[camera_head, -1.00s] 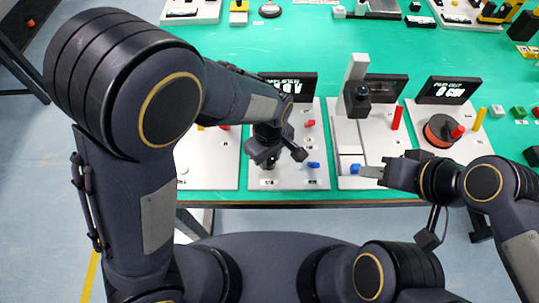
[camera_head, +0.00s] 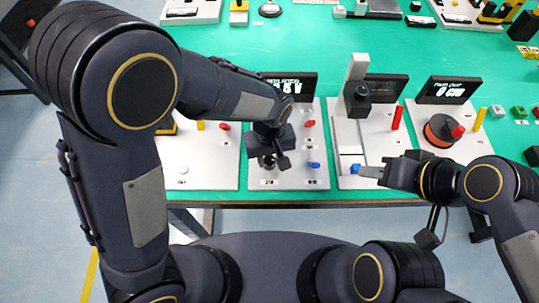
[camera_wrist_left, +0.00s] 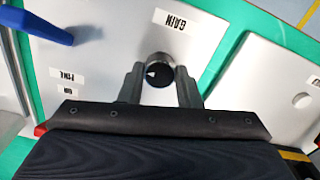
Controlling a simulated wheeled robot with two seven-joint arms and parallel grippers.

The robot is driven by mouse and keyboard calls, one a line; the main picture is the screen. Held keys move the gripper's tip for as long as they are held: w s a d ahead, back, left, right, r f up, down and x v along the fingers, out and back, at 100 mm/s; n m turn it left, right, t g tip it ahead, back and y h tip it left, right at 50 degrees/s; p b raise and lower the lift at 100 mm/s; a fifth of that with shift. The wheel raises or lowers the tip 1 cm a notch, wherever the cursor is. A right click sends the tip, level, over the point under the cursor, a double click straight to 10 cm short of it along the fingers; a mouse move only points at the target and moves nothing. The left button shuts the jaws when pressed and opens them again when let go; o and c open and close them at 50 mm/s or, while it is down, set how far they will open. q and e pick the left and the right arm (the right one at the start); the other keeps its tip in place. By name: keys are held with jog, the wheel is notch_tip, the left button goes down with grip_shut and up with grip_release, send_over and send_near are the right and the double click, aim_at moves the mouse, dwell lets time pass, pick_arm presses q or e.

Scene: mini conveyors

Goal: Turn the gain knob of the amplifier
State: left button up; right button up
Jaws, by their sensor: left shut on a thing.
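The amplifier (camera_head: 292,177) is a light grey panel with a dark display (camera_head: 290,86) behind it, at the near edge of the green table. Its gain knob (camera_wrist_left: 159,75) is round and black with a white pointer mark, beside a label reading GAIN (camera_wrist_left: 175,20) in the left wrist view. My left gripper (camera_head: 268,162) is over the near left part of the panel, its two fingers on either side of the knob, shut on it. In the head view the gripper mostly hides the knob. My right gripper (camera_head: 371,172) is over the neighbouring panel; its finger gap cannot be made out.
A red lever (camera_head: 309,123) and a blue lever (camera_head: 314,165) stand on the amplifier's right side. The panel to the right carries a tall grey post (camera_head: 355,75) and a blue knob (camera_head: 355,168). A panel with a white button (camera_head: 183,170) lies to the left.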

aim_at(270, 160)
pick_arm(q)
jog(key=m, duration=0.4)
jog(key=shift+m+b, duration=0.3)
jog(key=m, duration=0.3)
jog(key=shift+m, duration=0.3)
jog(key=m, duration=0.4)
jog(key=shift+b, duration=0.4)
jog(key=shift+m, duration=1.9)
jog(key=o, duration=1)
jog(key=shift+c, duration=0.2)
jog(key=shift+r, duration=0.1)
notch_tip(270, 160, up, 8)
jog(key=shift+f, duration=0.15)
